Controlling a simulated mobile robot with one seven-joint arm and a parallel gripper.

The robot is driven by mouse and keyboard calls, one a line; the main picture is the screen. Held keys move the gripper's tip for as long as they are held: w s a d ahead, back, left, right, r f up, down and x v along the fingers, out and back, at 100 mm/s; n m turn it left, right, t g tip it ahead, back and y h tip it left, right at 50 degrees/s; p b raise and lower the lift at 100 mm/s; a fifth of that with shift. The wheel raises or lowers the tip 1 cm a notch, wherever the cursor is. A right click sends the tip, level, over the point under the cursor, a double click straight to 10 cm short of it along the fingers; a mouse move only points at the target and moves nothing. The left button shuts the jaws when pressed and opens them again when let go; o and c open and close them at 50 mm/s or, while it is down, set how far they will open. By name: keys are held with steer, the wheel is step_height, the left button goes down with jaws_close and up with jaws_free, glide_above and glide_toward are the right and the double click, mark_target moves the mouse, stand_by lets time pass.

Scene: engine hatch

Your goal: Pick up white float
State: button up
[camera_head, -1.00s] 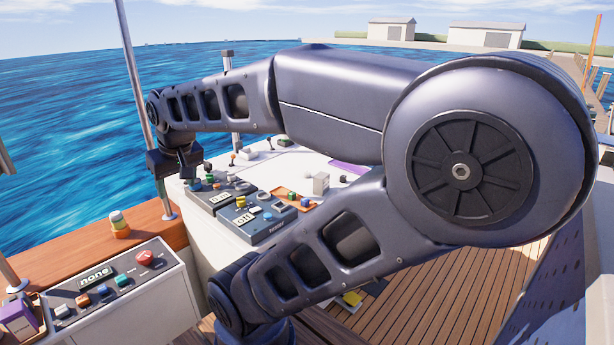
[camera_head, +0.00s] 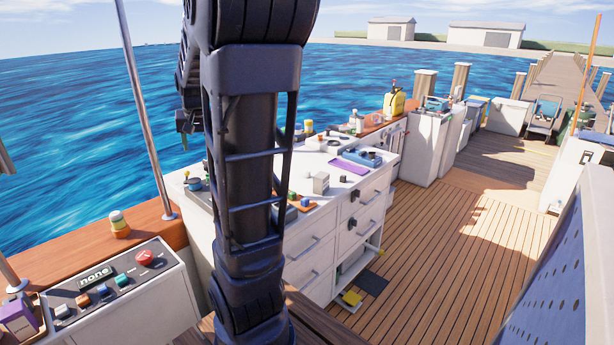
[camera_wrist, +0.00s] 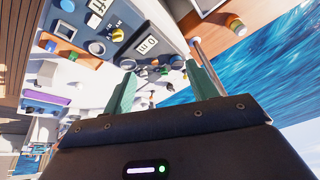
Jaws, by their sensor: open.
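I cannot surely pick out a white float in either view. A small jar-like thing with a pale top and orange base (camera_head: 119,222) stands on the wooden rail at left in the head view. My gripper (camera_wrist: 160,70) shows in the wrist view with its two green fingers apart and nothing between them. In the head view my gripper (camera_head: 184,125) is high, partly hidden behind my upright arm, against the water. The white counter (camera_head: 316,160) carries several small items, and my arm covers part of it.
A control box (camera_head: 100,285) with coloured buttons stands front left. A purple sheet (camera_head: 349,167), a blue device (camera_head: 362,157) and a pale block (camera_head: 321,183) lie on the counter. A yellow container (camera_head: 394,102) stands farther back. The plank deck (camera_head: 450,220) at right is mostly clear.

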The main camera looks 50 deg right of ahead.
steer(key=w+d+f+m, duration=0.3)
steer(key=w+d, duration=0.3)
steer(key=d, duration=0.6)
steer(key=m+g+h, duration=0.3)
steer(key=m, duration=0.4)
glide_toward(306, 171)
steer(key=x, duration=0.4)
steer(key=shift+s+a+f, duration=0.25)
steer(key=shift+a+f, duration=0.05)
steer(key=shift+a, duration=0.1)
steer(key=shift+h, duration=0.3)
steer(key=shift+x, duration=2.7)
steer(key=shift+d+r, duration=0.1)
steer(key=shift+d, duration=0.05)
steer(key=c, duration=1.1)
steer(key=shift+o, duration=0.2)
